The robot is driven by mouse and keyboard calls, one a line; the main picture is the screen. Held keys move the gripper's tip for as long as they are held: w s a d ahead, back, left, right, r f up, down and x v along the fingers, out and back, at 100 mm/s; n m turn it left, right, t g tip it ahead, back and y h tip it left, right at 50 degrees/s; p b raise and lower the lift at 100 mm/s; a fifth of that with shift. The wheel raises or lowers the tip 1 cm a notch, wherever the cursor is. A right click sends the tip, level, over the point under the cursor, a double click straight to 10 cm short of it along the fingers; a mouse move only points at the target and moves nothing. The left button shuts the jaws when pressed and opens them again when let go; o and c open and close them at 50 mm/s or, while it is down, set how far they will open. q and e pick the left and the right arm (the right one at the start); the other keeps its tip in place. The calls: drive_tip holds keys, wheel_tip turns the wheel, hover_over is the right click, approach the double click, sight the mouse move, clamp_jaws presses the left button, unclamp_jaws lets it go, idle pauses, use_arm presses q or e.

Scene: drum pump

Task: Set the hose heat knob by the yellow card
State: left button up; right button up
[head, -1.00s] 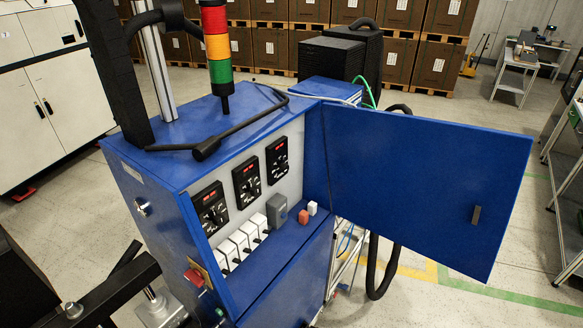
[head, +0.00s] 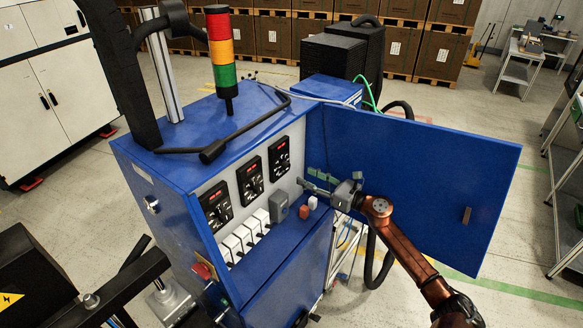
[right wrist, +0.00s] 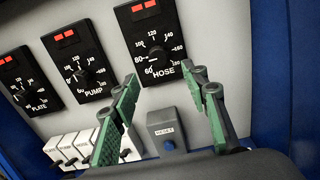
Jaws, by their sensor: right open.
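The hose dial (head: 279,157) is the rightmost of three black dials inside the open blue cabinet. In the right wrist view the hose dial (right wrist: 155,45) has a scale marked from 60 up to 180 and two lit red windows; its dark knob (right wrist: 158,53) is at the centre, its exact setting hard to read. My right gripper (head: 314,181) is open and empty, in front of the panel below and right of this dial. In the right wrist view its green fingers (right wrist: 160,74) are spread below the knob, apart from it. I cannot make out a yellow card. My left gripper is not in view.
The pump dial (right wrist: 81,68) and plate dial (right wrist: 24,82) are to the left. White switches (head: 243,236) and a grey reset box (right wrist: 167,132) sit below. The open blue door (head: 430,175) is behind and right of my right arm. A signal tower (head: 221,55) stands on top.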

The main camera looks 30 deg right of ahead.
sight(288, 168)
drive_tip(key=p+x, duration=0.1)
drive_tip(key=x, duration=0.2)
drive_tip(key=p+x, duration=0.1)
drive_tip(key=x, duration=0.3)
drive_tip(key=shift+s+a+r, duration=0.1)
drive_tip(key=shift+r, duration=0.1)
drive_tip(key=shift+w+a+f, duration=0.1)
drive_tip(key=shift+w+a, duration=0.05)
drive_tip(key=shift+w, duration=0.25)
clamp_jaws()
